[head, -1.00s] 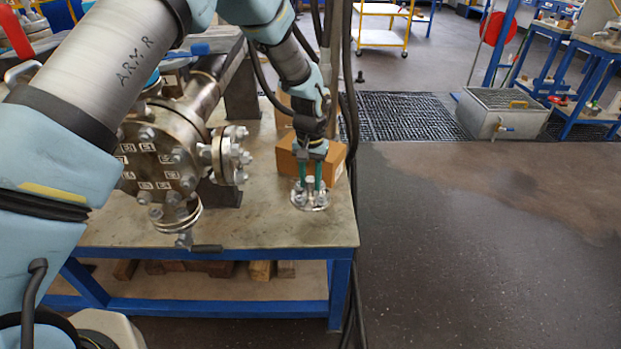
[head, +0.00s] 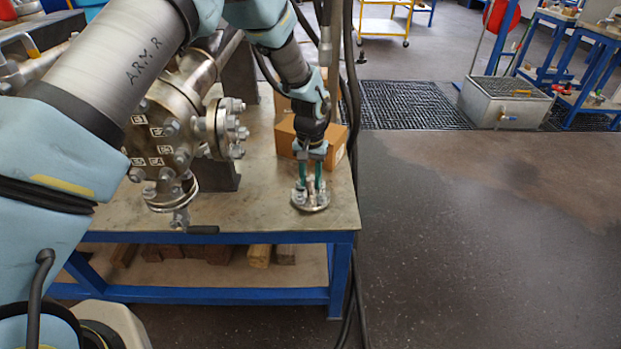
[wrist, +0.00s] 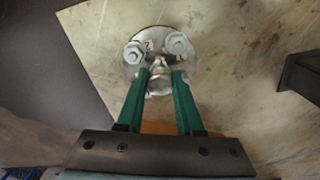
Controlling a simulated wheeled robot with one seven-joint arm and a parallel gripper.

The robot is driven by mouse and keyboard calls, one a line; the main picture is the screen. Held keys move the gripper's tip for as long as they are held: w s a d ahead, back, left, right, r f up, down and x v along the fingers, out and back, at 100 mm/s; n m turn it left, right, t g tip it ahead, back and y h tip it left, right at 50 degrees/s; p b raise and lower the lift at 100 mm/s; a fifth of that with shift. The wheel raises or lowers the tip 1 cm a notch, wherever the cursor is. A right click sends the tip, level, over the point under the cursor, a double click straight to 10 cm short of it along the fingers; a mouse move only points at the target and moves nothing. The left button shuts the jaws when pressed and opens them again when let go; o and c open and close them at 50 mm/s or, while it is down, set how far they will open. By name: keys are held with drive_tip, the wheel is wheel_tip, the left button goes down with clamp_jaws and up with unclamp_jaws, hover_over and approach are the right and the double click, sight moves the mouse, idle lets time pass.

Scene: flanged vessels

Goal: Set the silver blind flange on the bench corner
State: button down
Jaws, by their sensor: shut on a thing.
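The silver blind flange (head: 311,201) is a round disc with bolts, at the front right corner of the bench top (head: 262,212). In the wrist view the flange (wrist: 133,52) lies against the bench surface near its edge, bolts facing the camera. My gripper (head: 310,184) points down over it, its green fingers shut on the metal piece at the flange's middle. The fingers also show in the wrist view (wrist: 161,75). The flange appears to be on or just above the bench; I cannot tell which.
A cardboard box (head: 322,140) stands close behind my gripper. The flanged vessel (head: 165,135) with its bolted side port (head: 231,128) stands to the left. Dark cables hang beside the bench's right edge. Bare bench top lies between vessel and flange.

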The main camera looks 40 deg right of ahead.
drive_tip(key=shift+f+b, duration=0.3)
drive_tip(key=shift+f, duration=0.05)
idle(0.3)
unclamp_jaws()
drive_tip(key=shift+f, duration=0.1)
idle(0.4)
drive_tip(key=shift+r+p, duration=2.2)
drive_tip(key=shift+r, duration=1.4)
drive_tip(key=shift+f, duration=0.1)
